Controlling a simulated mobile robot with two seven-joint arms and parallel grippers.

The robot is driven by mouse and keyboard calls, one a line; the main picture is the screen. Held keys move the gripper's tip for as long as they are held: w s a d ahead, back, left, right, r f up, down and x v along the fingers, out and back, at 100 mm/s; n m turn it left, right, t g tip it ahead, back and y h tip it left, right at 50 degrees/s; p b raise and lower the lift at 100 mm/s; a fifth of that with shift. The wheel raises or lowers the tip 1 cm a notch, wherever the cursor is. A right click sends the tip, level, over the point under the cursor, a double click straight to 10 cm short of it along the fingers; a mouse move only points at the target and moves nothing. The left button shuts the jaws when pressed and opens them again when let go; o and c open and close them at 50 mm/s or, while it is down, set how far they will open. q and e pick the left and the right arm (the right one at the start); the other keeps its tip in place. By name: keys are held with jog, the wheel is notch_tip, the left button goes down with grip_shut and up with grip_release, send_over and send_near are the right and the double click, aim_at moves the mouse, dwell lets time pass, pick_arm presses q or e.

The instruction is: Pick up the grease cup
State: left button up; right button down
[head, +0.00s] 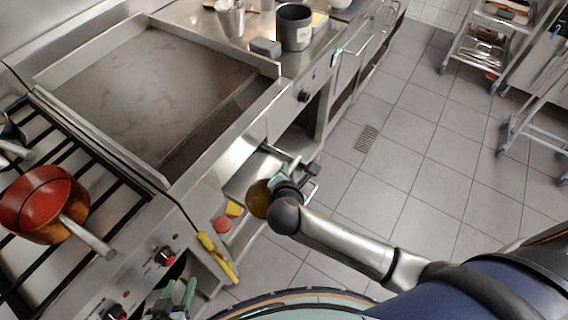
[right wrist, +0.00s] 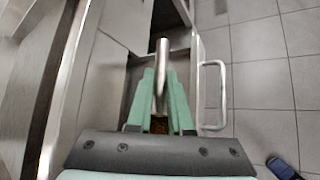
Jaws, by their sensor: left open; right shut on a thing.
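My right gripper (head: 284,172) is in front of the griddle's cabinet, by an open drawer. In the right wrist view its green fingers (right wrist: 160,85) are shut on a metal bar-like handle (right wrist: 162,60). A brown patch shows low between the fingers. In the head view a round brown thing (head: 258,199), which looks like the grease cup, is right beside this gripper and partly hidden by my wrist. My left gripper (head: 173,298) is open and empty at the bottom, near the stove front.
The open drawer's handle (right wrist: 213,95) is close to my right gripper. A red pan (head: 42,200) sits on the stove grate, beside the griddle (head: 150,90). A yellow-handled tool (head: 217,258), a sponge and a red item lie below. The tiled floor (head: 410,160) at right is open.

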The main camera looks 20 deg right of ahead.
jog(key=shift+s+r, duration=0.35)
jog(key=shift+s, duration=0.45)
jog(key=shift+s+r, duration=0.4)
jog(key=shift+s, duration=0.45)
jog(key=shift+s+r, duration=0.35)
jog(key=shift+s, duration=0.45)
